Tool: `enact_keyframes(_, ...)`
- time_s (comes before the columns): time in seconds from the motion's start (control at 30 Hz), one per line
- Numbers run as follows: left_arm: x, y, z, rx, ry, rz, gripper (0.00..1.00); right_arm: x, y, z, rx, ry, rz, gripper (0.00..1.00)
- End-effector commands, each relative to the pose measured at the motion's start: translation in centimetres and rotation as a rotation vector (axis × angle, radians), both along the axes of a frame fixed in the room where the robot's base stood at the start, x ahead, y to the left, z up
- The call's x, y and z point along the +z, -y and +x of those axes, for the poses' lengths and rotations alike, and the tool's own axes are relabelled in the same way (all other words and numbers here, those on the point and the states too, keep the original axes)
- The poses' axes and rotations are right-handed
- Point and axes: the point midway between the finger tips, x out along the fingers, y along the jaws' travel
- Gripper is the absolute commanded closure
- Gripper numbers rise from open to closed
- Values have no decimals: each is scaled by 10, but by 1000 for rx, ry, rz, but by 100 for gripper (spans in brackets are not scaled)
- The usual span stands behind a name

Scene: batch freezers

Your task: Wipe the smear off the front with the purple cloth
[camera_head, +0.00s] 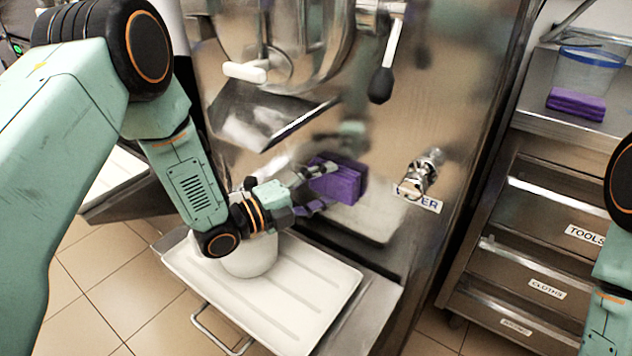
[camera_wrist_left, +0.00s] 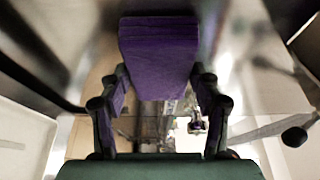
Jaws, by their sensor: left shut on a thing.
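A folded purple cloth (camera_head: 341,181) is in my left gripper (camera_head: 312,190), in front of the steel front (camera_head: 385,135) of the batch freezer. The left gripper is shut on the cloth. In the left wrist view the cloth (camera_wrist_left: 158,50) sits between the two fingers (camera_wrist_left: 158,95). The cloth is at or very close to the front; I cannot tell whether it touches. I cannot make out a distinct smear; the cloth and gripper hide part of the front. Of my right arm only links show at the right edge; its gripper is out of view.
A white tray (camera_head: 322,307) with a white tub (camera_head: 250,262) on it stands below the front. A metal tap (camera_head: 418,178) sticks out right of the cloth, above a label. A black-knobbed lever (camera_head: 381,84) hangs above. A second purple cloth (camera_head: 576,104) lies on the drawer cart (camera_head: 535,118).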

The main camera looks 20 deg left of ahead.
Motion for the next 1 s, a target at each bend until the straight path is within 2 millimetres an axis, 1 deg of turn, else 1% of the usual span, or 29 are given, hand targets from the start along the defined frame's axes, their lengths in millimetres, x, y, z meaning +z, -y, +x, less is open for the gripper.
enact_keyframes(0.17, 1, 4, -1, 1, 2, -1, 62, 0, 0, 0, 0, 0, 0, 57)
enact_keyframes(0.5, 0, 29, -8, -2, 2, 1, 62, -1, 0, 0, 0, 0, 0, 57)
enact_keyframes(0.6, 0, 35, -9, -1, 2, 1, 62, -1, 0, 0, 0, 0, 0, 57)
enact_keyframes(0.77, 1, 38, -10, 1, 2, 1, 62, 0, 0, 0, 0, 0, 0, 57)
enact_keyframes(1.0, 1, 54, -17, -3, 3, 2, 62, 1, 0, 0, 0, 0, 0, 57)
